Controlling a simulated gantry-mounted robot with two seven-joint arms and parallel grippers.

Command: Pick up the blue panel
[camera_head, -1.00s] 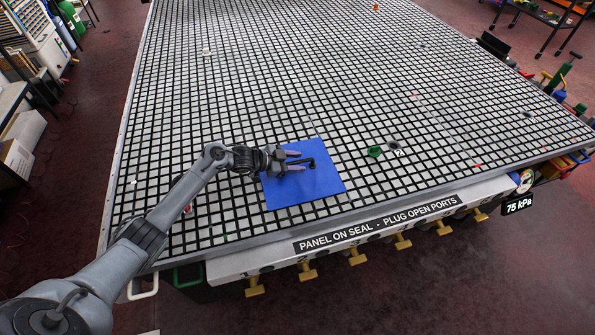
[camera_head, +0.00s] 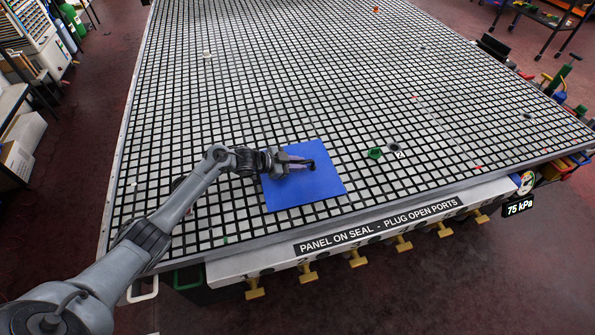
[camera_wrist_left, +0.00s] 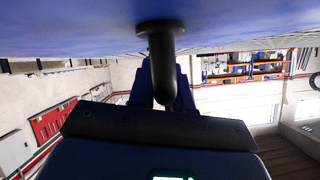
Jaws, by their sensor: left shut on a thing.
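The blue panel (camera_head: 310,187) lies flat on the gridded table near its front edge. A dark handle (camera_head: 311,165) stands on the panel. My left gripper (camera_head: 303,165) reaches in from the left over the panel, its fingers closed on the handle. In the left wrist view, the panel (camera_wrist_left: 90,22) fills the top and the dark handle post (camera_wrist_left: 165,65) runs down from it between the fingers. I cannot see a gap between the panel and the table. My right gripper is not in view.
A green plug (camera_head: 375,153) and a dark port (camera_head: 395,147) are on the table (camera_head: 450,120) right of the panel. A sign strip (camera_head: 380,224) and yellow valve handles (camera_head: 357,258) line the front edge. A gauge reads 75 kPa (camera_head: 519,206).

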